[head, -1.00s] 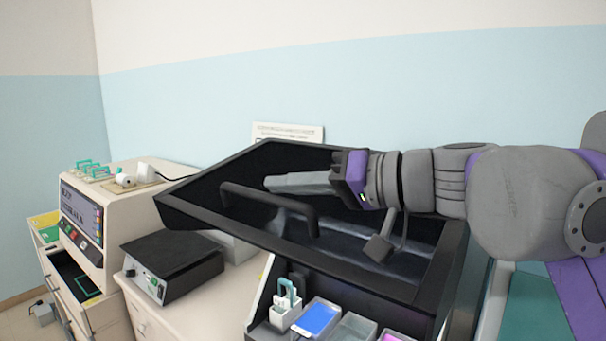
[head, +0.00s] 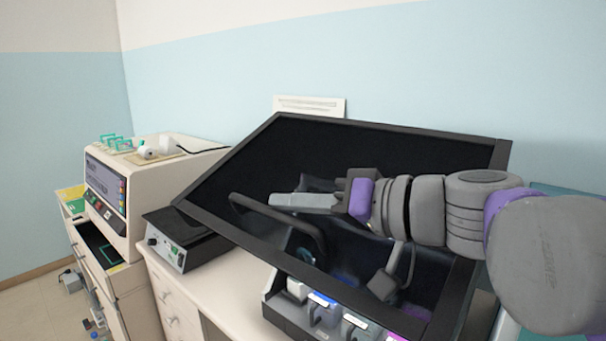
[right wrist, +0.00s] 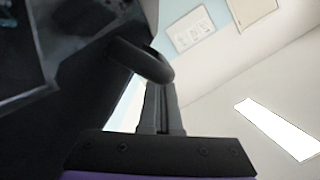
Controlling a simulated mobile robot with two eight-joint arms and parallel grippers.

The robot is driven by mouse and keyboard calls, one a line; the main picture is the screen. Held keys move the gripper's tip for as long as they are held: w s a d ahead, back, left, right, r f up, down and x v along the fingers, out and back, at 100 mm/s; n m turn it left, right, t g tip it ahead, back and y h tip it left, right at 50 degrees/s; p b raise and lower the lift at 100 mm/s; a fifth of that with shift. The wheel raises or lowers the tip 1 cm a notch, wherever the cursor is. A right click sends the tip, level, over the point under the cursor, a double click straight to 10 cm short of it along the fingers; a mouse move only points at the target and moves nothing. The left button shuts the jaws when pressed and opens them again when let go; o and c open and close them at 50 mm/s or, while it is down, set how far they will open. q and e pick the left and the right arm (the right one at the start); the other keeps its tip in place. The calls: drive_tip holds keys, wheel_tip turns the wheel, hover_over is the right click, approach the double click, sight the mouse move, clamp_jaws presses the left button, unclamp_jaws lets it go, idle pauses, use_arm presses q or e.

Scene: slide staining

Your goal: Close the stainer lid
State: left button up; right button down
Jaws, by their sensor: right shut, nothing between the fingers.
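The stainer lid (head: 400,138) is a large black-framed dark panel, tilted partway over the stainer (head: 285,312). Its black bar handle (head: 275,217) is on the near left part of the lid. My right gripper (head: 275,200) is shut and empty, with its fingers lying close by the handle in the head view. In the right wrist view, the shut fingers (right wrist: 160,100) point at the curved handle (right wrist: 140,60); whether they touch cannot be told. Coloured reagent containers (head: 322,312) show below the lid's lower edge. My left gripper is not in view.
A black-topped hot plate (head: 165,255) stands on the counter left of the stainer. Beyond it is a beige machine (head: 135,190) with green racks (head: 115,142) on top. A white notice (head: 310,105) is on the wall behind.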

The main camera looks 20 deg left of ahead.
sight(283, 270)
drive_tip(key=f+b, duration=0.1)
drive_tip(key=f, duration=0.2)
drive_tip(key=s+f+n, duration=0.1)
drive_tip(key=f, duration=0.2)
drive_tip(key=s+f+n+b, duration=0.1)
drive_tip(key=f, duration=0.2)
drive_tip(key=shift+a+f+t+h+b, duration=0.3)
drive_tip(key=shift+a+t+b, duration=0.05)
drive_tip(key=shift+t, duration=0.05)
use_arm(q)
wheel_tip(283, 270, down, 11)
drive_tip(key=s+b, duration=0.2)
drive_tip(key=b, duration=0.4)
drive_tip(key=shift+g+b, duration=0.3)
drive_tip(key=shift+b, duration=0.1)
use_arm(e)
drive_tip(key=w+d+f+n, duration=0.1)
drive_tip(key=w+f+n, duration=0.1)
drive_tip(key=f, duration=0.7)
drive_tip(key=w+d+f+n+t, duration=0.1)
drive_tip(key=w+d+f+n, duration=0.1)
drive_tip(key=w+f, duration=0.3)
drive_tip(key=w+d+f+n+t+h, duration=0.1)
drive_tip(key=w+f+n, duration=0.2)
drive_tip(key=f, duration=1.1)
drive_tip(key=shift+w+d, duration=0.3)
drive_tip(key=shift+w, duration=0.3)
